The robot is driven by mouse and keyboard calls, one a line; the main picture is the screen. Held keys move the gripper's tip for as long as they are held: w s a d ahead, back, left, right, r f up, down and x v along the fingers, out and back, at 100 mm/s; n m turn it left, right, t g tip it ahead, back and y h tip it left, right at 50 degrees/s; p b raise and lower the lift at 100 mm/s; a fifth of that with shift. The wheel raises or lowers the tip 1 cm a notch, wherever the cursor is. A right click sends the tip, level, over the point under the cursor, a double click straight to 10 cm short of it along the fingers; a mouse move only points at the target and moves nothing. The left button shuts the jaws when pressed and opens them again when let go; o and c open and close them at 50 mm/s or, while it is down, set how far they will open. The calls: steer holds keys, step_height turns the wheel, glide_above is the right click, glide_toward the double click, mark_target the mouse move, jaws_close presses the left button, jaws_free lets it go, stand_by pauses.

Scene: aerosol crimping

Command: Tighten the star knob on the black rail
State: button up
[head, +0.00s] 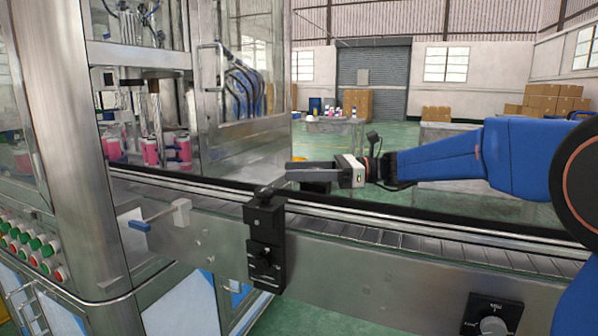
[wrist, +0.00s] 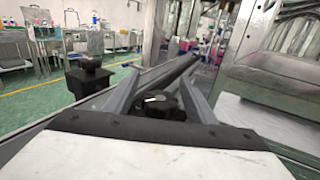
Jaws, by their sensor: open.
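The star knob shows in the wrist view as a dark round knob (wrist: 155,102) with a pale mark on top. It lies between the two grey fingers of my gripper (wrist: 160,86), which are spread apart. In the head view my gripper (head: 289,170) reaches in from the right, level over the conveyor, with a dark shape (head: 316,187), likely the knob, just under its fingers. I cannot tell whether the fingers touch the knob. The black rail (head: 400,235) runs along the conveyor below my gripper.
A black block with a small knob (head: 265,245) stands on the conveyor's near side, close to my gripper; its top shows in the wrist view (wrist: 88,78). A glass-panelled machine with pink cans (head: 150,150) stands at left. A dial box (head: 492,318) is at lower right.

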steer(key=c, duration=1)
steer(key=shift+c, duration=0.2)
steer(key=shift+t, duration=0.3)
steer(key=shift+w+d+m+t+h, duration=0.15)
steer(key=shift+w+m+t, duration=0.1)
steer(key=shift+m+t, duration=0.65)
steer(key=shift+w+a+m+t+h, duration=0.1)
steer(key=shift+w+m+t, duration=0.15)
steer(key=shift+m+t, duration=0.7)
steer(key=shift+w+d+m+t+h, duration=0.2)
steer(key=shift+m+t, duration=0.25)
steer(key=shift+t, duration=0.9)
steer(key=shift+a, duration=0.15)
